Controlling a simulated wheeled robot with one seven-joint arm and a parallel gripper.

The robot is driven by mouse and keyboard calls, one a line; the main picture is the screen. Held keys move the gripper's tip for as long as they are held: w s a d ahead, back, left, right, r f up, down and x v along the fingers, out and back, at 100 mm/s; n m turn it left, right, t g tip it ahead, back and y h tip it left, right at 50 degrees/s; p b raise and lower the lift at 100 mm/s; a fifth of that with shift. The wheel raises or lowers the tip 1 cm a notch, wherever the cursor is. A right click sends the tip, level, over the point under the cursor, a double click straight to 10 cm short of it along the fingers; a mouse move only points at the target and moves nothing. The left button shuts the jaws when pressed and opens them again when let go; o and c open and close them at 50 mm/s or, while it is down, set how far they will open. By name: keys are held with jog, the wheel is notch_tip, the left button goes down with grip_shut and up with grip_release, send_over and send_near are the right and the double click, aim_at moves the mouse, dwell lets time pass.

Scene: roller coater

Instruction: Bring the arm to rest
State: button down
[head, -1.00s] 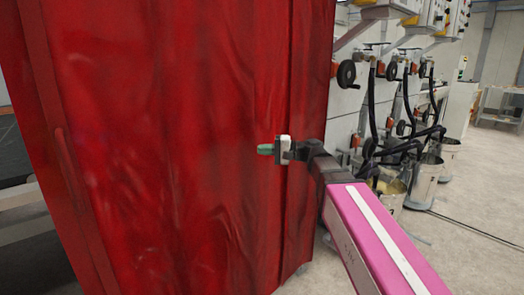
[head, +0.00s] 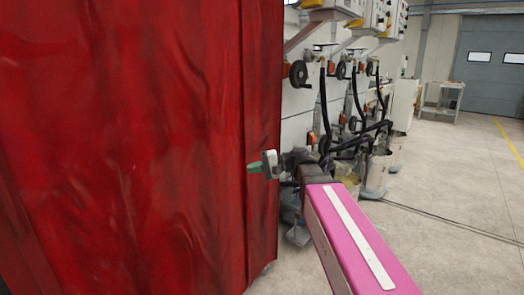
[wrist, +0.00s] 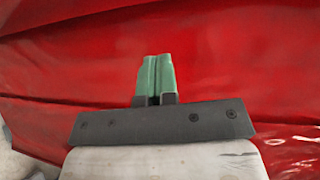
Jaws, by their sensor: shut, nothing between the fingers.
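My gripper (head: 256,168) is at the end of my outstretched pink arm, in front of the right part of a red curtain (head: 130,130) in the head view. Its green fingertips point left, towards the curtain. In the wrist view my gripper (wrist: 156,78) has its two green fingers together with nothing between them. The red curtain (wrist: 235,60) fills most of the wrist view behind the fingers. I cannot tell whether the fingertips touch it.
Right of the curtain stands the coater machine with handwheels (head: 299,73), black hoses (head: 358,90) and buckets (head: 376,175) on the floor. A cable (head: 440,227) crosses the floor. Open floor (head: 450,180) lies to the right, with a cart (head: 441,100) and a grey door (head: 490,65) far back.

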jog(key=s+d+f+m+t+h, duration=0.1)
jog(key=d+f+h, duration=0.35)
jog(key=f, duration=0.55)
jog(key=s+d+f+h, duration=0.1)
jog(key=d+f+h, duration=0.3)
jog(key=f, duration=0.6)
jog(key=s+d+f+h, duration=0.3)
jog(key=d+f, duration=0.4)
jog(key=d, duration=0.1)
jog(key=s+d+f+h, duration=0.3)
jog(key=d+f+h, duration=0.1)
jog(key=d+f, duration=0.3)
jog(key=shift+s+d+f+n, duration=0.15)
jog(key=shift+d+f+n, duration=0.15)
jog(key=shift+d, duration=0.6)
